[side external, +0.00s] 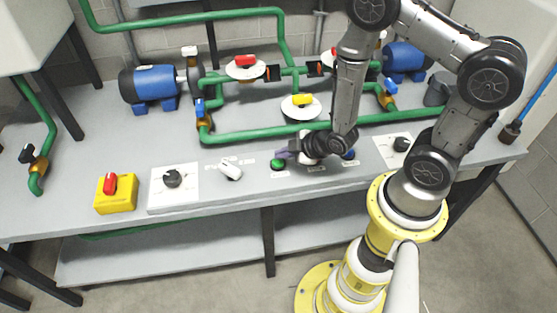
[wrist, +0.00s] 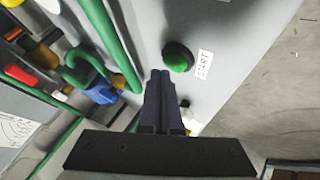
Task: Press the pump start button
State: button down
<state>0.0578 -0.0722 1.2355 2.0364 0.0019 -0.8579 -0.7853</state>
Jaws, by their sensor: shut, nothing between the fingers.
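The green pump start button (side external: 277,164) sits on the front strip of the grey bench. It also shows in the wrist view (wrist: 178,58), a green cap in a dark ring beside a white label (wrist: 204,64) reading START. My gripper (side external: 282,154) is low over the bench, just right of and behind the button in the side view. In the wrist view its dark fingers (wrist: 160,74) are shut together and empty, with their tips close to the button's lower left. I cannot tell whether they touch it; the green cap is uncovered.
A blue button (side external: 349,154) lies to the right, partly behind my arm. Left along the front are a white handle (side external: 230,171), a black knob (side external: 172,178) on a white panel, and a yellow box (side external: 116,194) with a red switch. Green pipes (side external: 255,136) run behind.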

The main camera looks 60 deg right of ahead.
jog(key=shift+r, duration=3)
jog(key=shift+w+r, duration=0.1)
jog(key=w+r+t, duration=0.2)
jog(key=w+r, duration=0.2)
jog(key=r, duration=0.6)
notch_tip(320, 180, up, 12)
jog(key=r+m+t, duration=0.1)
jog(key=m, duration=0.1)
send_over(281, 163)
jog(key=w+a, duration=0.1)
jog(key=s+r+m+g, duration=0.2)
jog(key=s+r, duration=0.2)
jog(key=s, duration=0.4)
jog(key=s+f+m+g, duration=0.4)
jog(key=s, duration=0.6)
jog(key=shift+s+a+f+g, duration=0.3)
jog(key=shift+a+f, duration=0.05)
jog(key=shift+a, duration=0.05)
